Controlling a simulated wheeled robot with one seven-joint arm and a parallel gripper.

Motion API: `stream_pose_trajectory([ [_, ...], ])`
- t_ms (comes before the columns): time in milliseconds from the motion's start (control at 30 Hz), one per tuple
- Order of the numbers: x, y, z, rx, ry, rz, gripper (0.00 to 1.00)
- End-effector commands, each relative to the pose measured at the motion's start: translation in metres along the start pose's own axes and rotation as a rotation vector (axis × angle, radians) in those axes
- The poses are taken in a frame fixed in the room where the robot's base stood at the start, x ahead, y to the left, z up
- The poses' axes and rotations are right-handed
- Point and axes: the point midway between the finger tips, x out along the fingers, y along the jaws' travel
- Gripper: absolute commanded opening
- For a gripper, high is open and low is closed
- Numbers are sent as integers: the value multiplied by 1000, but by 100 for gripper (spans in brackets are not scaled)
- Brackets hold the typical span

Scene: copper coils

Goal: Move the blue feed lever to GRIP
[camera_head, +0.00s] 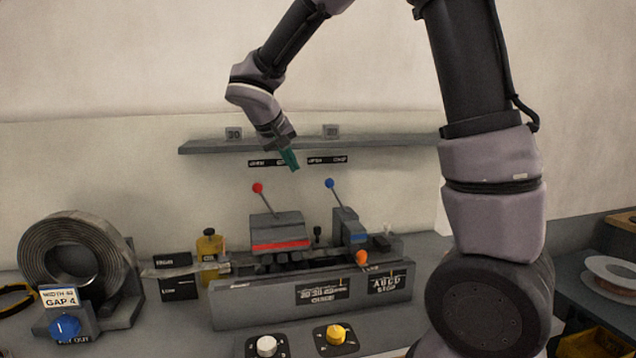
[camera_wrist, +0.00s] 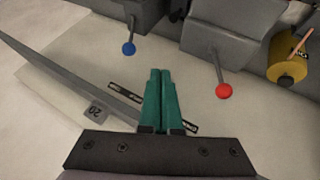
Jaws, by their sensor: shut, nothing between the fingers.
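The blue feed lever is a thin rod with a blue ball (camera_head: 330,183) on top, on the grey block (camera_head: 347,228) at the right of the machine. It leans to the left in the head view. The blue ball also shows in the wrist view (camera_wrist: 128,48), at upper left. My gripper (camera_head: 292,160) has green fingers, shut and empty, above and left of the blue ball in the head view. In the wrist view the fingers (camera_wrist: 160,75) lie together between the blue and red balls, touching neither. Small black labels (camera_head: 327,160) are on the wall behind; I cannot read GRIP with certainty.
A red-balled lever (camera_head: 258,188) stands left of the blue one. A grey shelf (camera_head: 380,143) runs along the wall close to my gripper. A yellow bottle (camera_head: 208,246) and a metal coil (camera_head: 72,262) stand left. White (camera_head: 266,346) and yellow (camera_head: 336,333) knobs are in front.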

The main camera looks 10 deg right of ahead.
Motion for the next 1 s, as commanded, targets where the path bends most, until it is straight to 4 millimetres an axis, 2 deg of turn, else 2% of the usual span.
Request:
stream_pose_trajectory([
  [200,1,1,0,0,-1,0,0],
  [333,10,1,1,-1,-3,1,0],
  [467,31,1,2,-2,-5,2,0],
  [800,103,1,2,0,-6,1,0],
  [1000,111,29,-2,3,-3,0,0],
])
